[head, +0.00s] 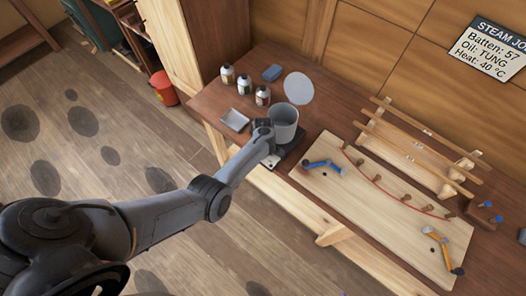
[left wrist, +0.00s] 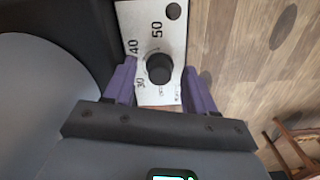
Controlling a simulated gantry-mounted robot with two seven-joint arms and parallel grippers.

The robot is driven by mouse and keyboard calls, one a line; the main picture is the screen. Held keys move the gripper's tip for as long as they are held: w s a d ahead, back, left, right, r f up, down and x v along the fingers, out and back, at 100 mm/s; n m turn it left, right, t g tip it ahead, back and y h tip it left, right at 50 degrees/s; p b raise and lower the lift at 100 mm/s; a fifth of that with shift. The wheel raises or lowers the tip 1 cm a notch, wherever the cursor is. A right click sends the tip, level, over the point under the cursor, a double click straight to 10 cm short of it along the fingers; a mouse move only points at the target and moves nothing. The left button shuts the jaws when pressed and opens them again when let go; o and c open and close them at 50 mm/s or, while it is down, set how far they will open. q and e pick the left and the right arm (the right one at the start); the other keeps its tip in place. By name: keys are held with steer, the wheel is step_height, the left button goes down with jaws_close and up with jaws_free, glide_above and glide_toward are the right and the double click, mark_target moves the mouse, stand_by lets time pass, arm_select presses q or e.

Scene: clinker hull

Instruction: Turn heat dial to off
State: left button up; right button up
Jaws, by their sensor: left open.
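The heat dial is a round black knob (left wrist: 159,68) on a pale panel (left wrist: 165,28) marked 30, 40 and 50 in the left wrist view. The knob's pointer is too dark to read. My left gripper (left wrist: 159,82) is open, with one purple finger on each side of the knob and visible gaps between. In the head view my left gripper (head: 268,148) is at the front of the dark heater base (head: 294,153), under a grey pot (head: 284,122); the dial is hidden there by my arm. My right gripper is not in view.
A wooden board (head: 345,205) with pegs and clamps lies to the right. A wall sign (head: 488,50) reads "Heat: 40 °C". Floor space in front is free.

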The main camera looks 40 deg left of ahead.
arm_select(q)
step_height(320, 180, up, 11)
steer(key=p, duration=0.2)
steer(key=shift+p, duration=0.35)
steer(key=shift+s+f, duration=0.1)
steer(key=shift+f, duration=0.05)
steer(key=s+a+f+g+p, duration=0.1)
steer(key=s+f, duration=0.3)
steer(key=s, duration=0.3)
steer(key=s+f+g, duration=0.1)
steer(key=s+f, duration=0.4)
steer(key=s, duration=0.3)
steer(key=s+r+m+y+p, duration=0.15)
steer(key=s+m, duration=0.25)
steer(key=s, duration=0.6)
steer(key=d+r+m+t, duration=0.2)
steer(key=d+r+m, duration=0.2)
steer(key=r, duration=0.4)
steer(key=d+r+m+t+h, duration=0.1)
steer(key=d+r+m, duration=0.3)
steer(key=r, duration=0.4)
steer(key=s+d+r+m+t+p, duration=0.1)
steer(key=d+r+m, duration=0.3)
steer(key=r, duration=0.4)
steer(key=shift+d+r+m+t+h, duration=0.2)
steer(key=shift+r+m+t+h, duration=0.15)
steer(key=shift+m+t, duration=0.4)
